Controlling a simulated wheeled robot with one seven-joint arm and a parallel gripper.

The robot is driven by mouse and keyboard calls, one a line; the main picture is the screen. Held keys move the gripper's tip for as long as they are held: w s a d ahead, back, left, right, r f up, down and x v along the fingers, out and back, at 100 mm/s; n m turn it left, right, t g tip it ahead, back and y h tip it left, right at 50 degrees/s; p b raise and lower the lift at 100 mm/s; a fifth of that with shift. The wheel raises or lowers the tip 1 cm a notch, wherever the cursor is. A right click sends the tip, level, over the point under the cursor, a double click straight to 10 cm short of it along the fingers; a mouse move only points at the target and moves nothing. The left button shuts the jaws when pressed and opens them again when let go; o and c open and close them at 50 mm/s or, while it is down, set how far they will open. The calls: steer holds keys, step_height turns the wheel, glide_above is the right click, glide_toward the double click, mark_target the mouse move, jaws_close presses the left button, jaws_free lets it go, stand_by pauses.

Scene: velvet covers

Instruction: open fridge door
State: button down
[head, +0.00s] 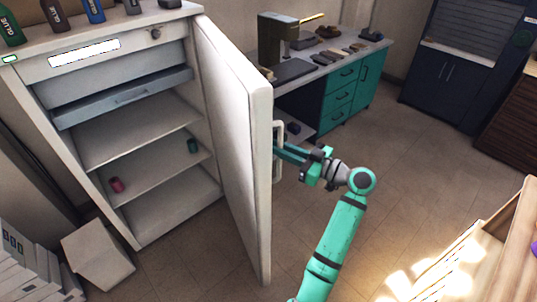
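The white fridge (110,110) stands at the left, and its door (233,140) is swung wide open, hinged on the fridge's right side. Its inside shows shelves, a drawer (130,97), a pink can (117,185) and a green can (193,146). A white handle (279,165) is on the outer face of the door. My gripper (282,150) is at the handle, its fingers reaching to it from the right. Whether the fingers are closed on the handle is too small to tell.
A teal-drawered workbench (345,95) with tools stands behind the door. A dark cabinet (450,80) is at the back right, and a wooden piece of furniture (490,250) at the lower right. A white box (97,258) lies by the fridge's left front. The floor (410,150) in the middle is clear.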

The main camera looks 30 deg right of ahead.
steer(key=d+n+g+y, duration=0.1)
steer(key=d+n+y, duration=0.1)
steer(key=d, duration=1)
steer(key=shift+w+f+g+y, duration=0.15)
steer(key=shift+g+y, duration=0.15)
steer(key=shift+y, duration=0.1)
steer(key=c, duration=1.8)
jaws_free()
steer(key=shift+c, duration=0.2)
steer(key=shift+o, duration=0.5)
steer(key=v, duration=1)
steer(key=shift+s+d, duration=0.2)
steer(key=shift+s, duration=0.05)
